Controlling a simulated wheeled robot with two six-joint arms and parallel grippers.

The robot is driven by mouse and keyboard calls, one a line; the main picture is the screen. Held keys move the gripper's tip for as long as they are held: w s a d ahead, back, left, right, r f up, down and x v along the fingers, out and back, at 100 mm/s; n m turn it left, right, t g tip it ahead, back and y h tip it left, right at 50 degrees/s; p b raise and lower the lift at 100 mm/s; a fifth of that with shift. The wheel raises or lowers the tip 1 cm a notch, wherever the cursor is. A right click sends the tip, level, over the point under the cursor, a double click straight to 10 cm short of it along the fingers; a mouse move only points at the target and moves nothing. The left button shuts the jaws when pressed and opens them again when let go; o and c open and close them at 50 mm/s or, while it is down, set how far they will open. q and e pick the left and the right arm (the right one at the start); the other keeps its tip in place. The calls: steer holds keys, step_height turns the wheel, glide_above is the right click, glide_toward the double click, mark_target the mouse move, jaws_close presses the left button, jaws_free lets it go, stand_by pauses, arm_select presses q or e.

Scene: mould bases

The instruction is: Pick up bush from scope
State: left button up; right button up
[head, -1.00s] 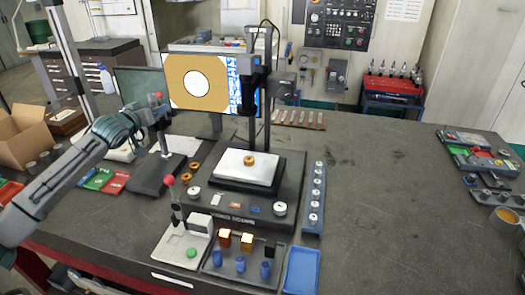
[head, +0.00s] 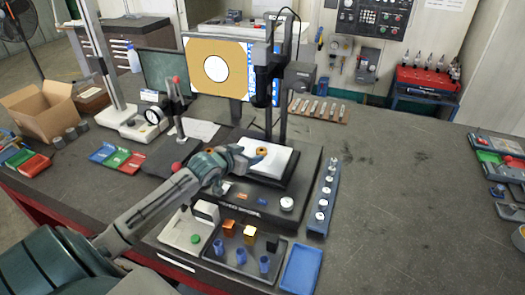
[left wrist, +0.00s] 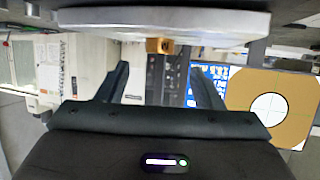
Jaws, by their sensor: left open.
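The bush (head: 262,151) is a small orange-brown ring on the white stage plate (head: 283,163) of the scope (head: 264,80). In the left wrist view the picture is upside down, and the bush (left wrist: 159,46) shows against the plate's edge (left wrist: 225,25). My left gripper (head: 250,157) is open and empty at the left side of the plate, close to the bush. Its two fingers (left wrist: 160,85) point toward the bush, which lies between their lines and beyond the tips. My right gripper is not in view.
A monitor (head: 215,68) behind the scope displays a ring. A blue rail (head: 322,200) of bushes stands right of the scope base. In front are a dark tray (head: 245,248) with blue posts and an empty blue tray (head: 300,268). The table's right middle is clear.

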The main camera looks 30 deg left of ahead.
mark_target(260, 151)
arm_select(q)
steer(key=shift+w+f, duration=0.2)
steer(key=shift+w, duration=0.3)
steer(key=shift+w+p, duration=0.4)
steer(key=shift+p, duration=0.1)
steer(key=p+x, duration=0.2)
steer(key=x, duration=0.1)
steer(key=shift+d+f, duration=0.1)
steer(key=shift+f, duration=0.05)
steer(key=shift+w+f, duration=0.4)
steer(key=shift+w, duration=0.2)
steer(key=shift+c, duration=0.4)
steer(key=c, duration=1.1)
